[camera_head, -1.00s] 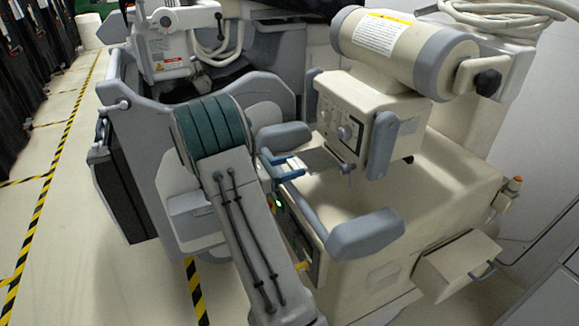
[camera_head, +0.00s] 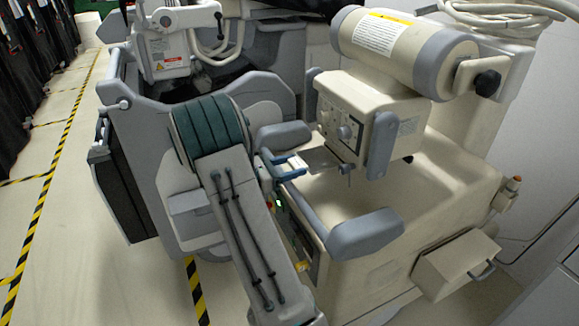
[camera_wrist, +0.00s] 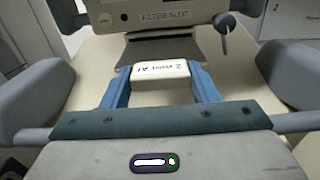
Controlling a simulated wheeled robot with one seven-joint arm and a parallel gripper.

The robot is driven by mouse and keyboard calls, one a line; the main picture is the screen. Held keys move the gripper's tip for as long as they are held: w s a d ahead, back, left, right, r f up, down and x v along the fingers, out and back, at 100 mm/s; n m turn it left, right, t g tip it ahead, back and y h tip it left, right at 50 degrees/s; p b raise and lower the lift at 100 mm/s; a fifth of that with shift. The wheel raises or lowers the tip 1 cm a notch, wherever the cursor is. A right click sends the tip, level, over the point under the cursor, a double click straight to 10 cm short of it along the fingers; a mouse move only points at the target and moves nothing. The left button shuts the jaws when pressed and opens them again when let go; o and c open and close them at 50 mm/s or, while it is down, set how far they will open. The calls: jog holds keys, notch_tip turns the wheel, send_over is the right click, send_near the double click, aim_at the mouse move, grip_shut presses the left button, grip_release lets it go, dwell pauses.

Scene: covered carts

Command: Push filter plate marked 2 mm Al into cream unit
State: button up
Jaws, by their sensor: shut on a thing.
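The filter plate (camera_wrist: 160,70) has a white grip end lettered "2 mm Al" in the wrist view. My gripper (camera_wrist: 160,82) is shut on this end, with a blue finger at each side. The plate's thin grey part (camera_wrist: 165,50) reaches forward under the cream unit (camera_wrist: 150,15), below its "FILTER SLOT" label. In the head view my gripper (camera_head: 292,168) holds the plate (camera_head: 318,158) level by the underside of the cream unit (camera_head: 345,115).
A small lever (camera_wrist: 224,28) hangs at the unit's right front. Grey padded handles flank my gripper, at left (camera_wrist: 35,95) and right (camera_wrist: 285,72) in the wrist view. The cream cart top (camera_head: 400,190) lies below. A black-yellow floor stripe (camera_head: 196,290) runs nearby.

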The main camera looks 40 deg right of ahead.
aim_at(313, 159)
jog(key=shift+p+x, duration=0.3)
jog(key=shift+x, duration=4.35)
jog(key=o, duration=1.1)
jog(key=shift+a, duration=0.1)
jog(key=v, duration=1.3)
jog(key=shift+w+a+r+p, duration=0.1)
jog(key=shift+a+p, duration=0.25)
jog(key=shift+p, duration=0.05)
jog(key=shift+r, duration=0.1)
